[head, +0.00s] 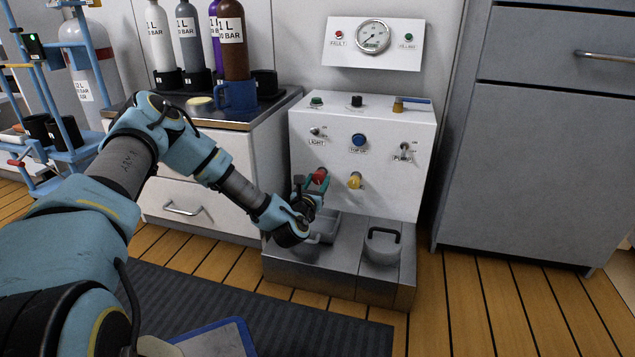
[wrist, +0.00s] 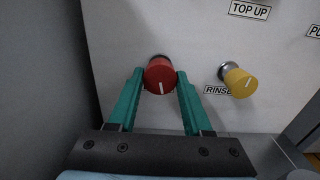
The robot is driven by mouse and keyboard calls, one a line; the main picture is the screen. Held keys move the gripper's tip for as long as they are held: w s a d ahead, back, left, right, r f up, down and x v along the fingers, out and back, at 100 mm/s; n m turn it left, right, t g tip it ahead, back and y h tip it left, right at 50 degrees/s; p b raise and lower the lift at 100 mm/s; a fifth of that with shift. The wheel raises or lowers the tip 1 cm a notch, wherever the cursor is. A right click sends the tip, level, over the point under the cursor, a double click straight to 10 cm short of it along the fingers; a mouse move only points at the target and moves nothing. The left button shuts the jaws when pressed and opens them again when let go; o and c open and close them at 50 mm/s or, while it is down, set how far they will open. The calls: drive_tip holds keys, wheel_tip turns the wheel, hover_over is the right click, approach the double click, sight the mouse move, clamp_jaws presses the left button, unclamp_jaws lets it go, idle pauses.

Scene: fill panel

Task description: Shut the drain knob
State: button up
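The red knob (head: 320,175) is on the white panel's lower left, and its own label is hidden. In the wrist view, the red knob (wrist: 160,76) has a white mark pointing down. My gripper (head: 309,187) reaches it from below left. In the wrist view, my gripper (wrist: 160,84) has its teal fingers on either side of the knob. They are spread about as wide as the knob, with a thin gap at the left; contact at the right is unclear.
A yellow knob (wrist: 238,82) labelled RINSE is just right of the red one. A blue TOP UP button (head: 360,141) is above. A metal basin unit (head: 340,284) lies below the panel. Grey cabinet (head: 535,170) stands right; drawers with bottles are left.

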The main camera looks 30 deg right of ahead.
clamp_jaws()
